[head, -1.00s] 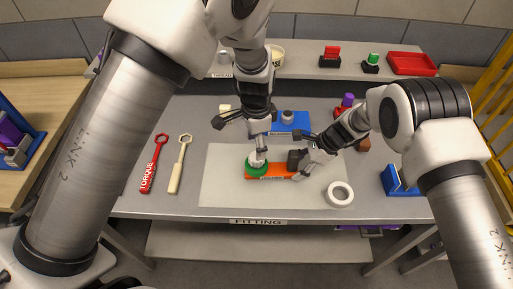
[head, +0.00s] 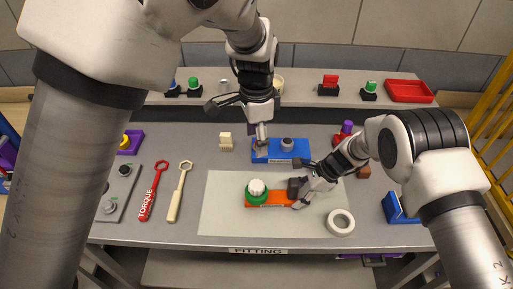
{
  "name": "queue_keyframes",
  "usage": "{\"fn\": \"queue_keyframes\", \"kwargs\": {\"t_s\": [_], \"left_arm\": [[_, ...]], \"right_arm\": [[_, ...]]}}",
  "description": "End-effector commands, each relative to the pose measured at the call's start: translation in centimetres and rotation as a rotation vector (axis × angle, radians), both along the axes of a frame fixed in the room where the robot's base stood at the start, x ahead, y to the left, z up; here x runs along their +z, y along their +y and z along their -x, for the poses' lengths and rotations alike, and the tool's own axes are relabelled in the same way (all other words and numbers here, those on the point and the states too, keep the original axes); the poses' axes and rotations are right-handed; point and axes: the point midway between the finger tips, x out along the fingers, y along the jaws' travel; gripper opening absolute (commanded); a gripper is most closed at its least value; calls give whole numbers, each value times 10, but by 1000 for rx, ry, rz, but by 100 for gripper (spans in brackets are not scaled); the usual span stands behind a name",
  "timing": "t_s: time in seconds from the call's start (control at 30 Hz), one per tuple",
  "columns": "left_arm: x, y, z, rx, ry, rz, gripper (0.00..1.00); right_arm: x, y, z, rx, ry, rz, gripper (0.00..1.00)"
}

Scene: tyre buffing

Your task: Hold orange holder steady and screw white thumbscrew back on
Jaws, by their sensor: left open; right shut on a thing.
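The orange holder (head: 270,204) lies on the pale mat, with a round green part (head: 252,200) at its left end. The white thumbscrew (head: 257,186) sits upright on top of the green part; how tightly it is seated I cannot tell. My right gripper (head: 299,191) is shut on the right end of the orange holder, around a dark block there. My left gripper (head: 262,138) is open, up and behind the thumbscrew and apart from it, in front of the left part of a blue fixture (head: 298,150).
The pale mat (head: 225,217) has free room left of the holder. A white ring (head: 340,222) lies at its right. A red torque wrench (head: 154,190) and a cream wrench (head: 180,190) lie left. A small brush-like block (head: 226,141) stands behind the mat.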

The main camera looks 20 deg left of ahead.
Motion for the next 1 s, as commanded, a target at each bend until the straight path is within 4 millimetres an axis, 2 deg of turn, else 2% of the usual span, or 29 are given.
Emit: {"fn": "queue_keyframes", "kwargs": {"t_s": [0.17,0.2,0.27,0.57,0.67,0.77,1.0], "left_arm": [[0,0,0,0,1,1,65],[0,0,0,0,1,1,65],[0,0,0,0,1,1,65],[0,0,0,0,1,1,65],[0,0,0,0,1,1,65],[0,0,0,0,1,1,65],[0,0,0,0,1,1,65]], "right_arm": [[0,0,0,1,0,0,10],[0,0,0,1,0,0,62],[0,0,0,0,0,0,81],[1,0,0,0,0,0,81],[6,-3,-2,-1,-1,0,81],[20,-12,-5,-2,-2,0,81],[73,-42,-16,-1,-4,0,81]]}}
